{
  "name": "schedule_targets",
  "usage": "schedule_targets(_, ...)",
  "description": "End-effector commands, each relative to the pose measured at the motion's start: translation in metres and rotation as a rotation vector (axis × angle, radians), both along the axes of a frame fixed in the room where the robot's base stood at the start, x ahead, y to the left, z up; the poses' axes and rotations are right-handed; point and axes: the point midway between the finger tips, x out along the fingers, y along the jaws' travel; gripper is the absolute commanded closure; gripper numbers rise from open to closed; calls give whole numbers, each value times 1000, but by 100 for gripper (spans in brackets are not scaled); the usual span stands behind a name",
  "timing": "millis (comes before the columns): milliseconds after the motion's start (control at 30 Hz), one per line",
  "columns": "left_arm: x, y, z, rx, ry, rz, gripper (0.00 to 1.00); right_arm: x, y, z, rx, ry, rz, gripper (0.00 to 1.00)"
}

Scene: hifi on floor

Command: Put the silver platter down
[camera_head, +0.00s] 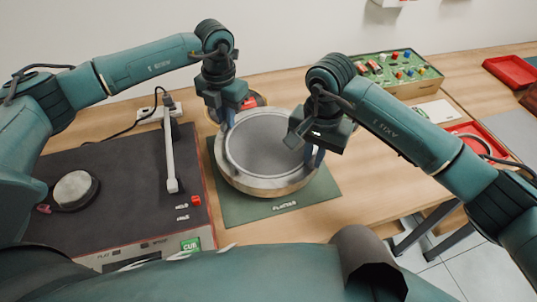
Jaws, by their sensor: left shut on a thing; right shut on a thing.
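The silver platter (262,150) is a round metal disc with a thick rim. It is over a dark green mat (290,207) marked with white lettering; I cannot tell whether it touches the mat. My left gripper (229,120) is shut on the platter's rim at the far left side. My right gripper (313,150) is shut on the rim at the right side and hides part of it. The turntable (110,195) on the left has a bare dark top with a silver round hub (75,189) and a white tonearm (170,155).
A green tray (400,70) with coloured parts is at the back right. Red trays (512,70) (470,132) and a white card (437,111) lie on the right. A power strip (160,113) with a cable sits behind the turntable. Bare wooden table lies right of the mat.

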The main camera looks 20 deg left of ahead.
Motion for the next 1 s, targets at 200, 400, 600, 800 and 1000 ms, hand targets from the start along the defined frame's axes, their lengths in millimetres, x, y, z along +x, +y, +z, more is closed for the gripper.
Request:
schedule_targets(200,1,1,1,2,-2,2,100,0,-1,1,-1,-1,-1,100)
schedule_targets(400,1,1,2,2,-2,2,100,0,-1,2,-1,-2,-1,100)
schedule_targets(600,-2,1,14,0,-4,2,100,-2,0,14,-1,-3,0,100)
schedule_targets(800,-8,1,38,1,-5,2,100,-8,-1,38,-1,-5,-1,100)
schedule_targets(1000,-15,1,61,1,-4,3,100,-15,-1,61,-1,-4,-1,100)
